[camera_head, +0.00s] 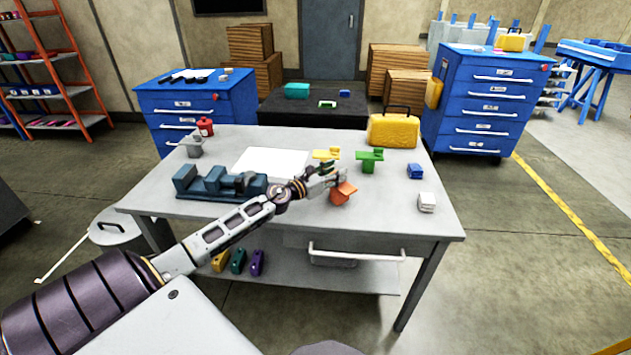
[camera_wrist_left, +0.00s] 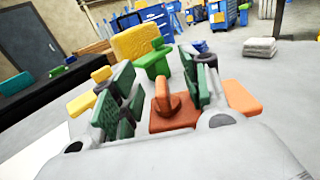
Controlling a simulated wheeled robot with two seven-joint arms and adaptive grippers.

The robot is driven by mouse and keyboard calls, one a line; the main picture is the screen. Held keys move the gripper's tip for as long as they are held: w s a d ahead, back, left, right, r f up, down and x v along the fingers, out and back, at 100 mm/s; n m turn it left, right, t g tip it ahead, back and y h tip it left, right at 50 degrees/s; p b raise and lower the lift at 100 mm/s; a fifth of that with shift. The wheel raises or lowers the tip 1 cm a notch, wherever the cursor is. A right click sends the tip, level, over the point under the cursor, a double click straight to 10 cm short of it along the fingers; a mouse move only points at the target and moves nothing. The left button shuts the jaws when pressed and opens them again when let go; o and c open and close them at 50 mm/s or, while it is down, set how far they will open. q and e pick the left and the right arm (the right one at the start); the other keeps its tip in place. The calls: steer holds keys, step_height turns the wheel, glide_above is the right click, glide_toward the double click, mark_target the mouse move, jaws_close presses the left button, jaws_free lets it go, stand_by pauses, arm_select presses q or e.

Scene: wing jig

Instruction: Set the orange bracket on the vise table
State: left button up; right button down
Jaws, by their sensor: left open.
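The orange bracket (camera_head: 342,194) is on the right half of the grey vise table (camera_head: 385,215), under my left gripper's tip; I cannot tell whether it rests flat. My left gripper (camera_head: 332,178) is open. In the left wrist view, the bracket's upright part (camera_wrist_left: 162,97) stands between the two green-padded fingers of the gripper (camera_wrist_left: 160,82), and an orange end shows beyond the right finger. Contact is not clear. The blue-grey vise (camera_head: 220,184) sits at the table's left front. My right gripper is not in view.
A green bracket (camera_head: 369,160) and a yellow bracket (camera_head: 325,154) stand close behind the gripper. A yellow case (camera_head: 393,130) is at the back right. Blue (camera_head: 415,171) and white (camera_head: 427,202) blocks lie at the right. A white sheet (camera_head: 270,162) lies mid-table.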

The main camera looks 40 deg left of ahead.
arm_select(q)
steer(key=shift+v, duration=0.85)
steer(key=b+v, duration=0.1)
steer(key=v, duration=0.9)
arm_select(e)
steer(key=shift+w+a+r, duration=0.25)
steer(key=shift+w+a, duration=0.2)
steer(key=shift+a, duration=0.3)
arm_select(q)
steer(key=shift+s+f, duration=0.1)
steer(key=shift+s, duration=0.05)
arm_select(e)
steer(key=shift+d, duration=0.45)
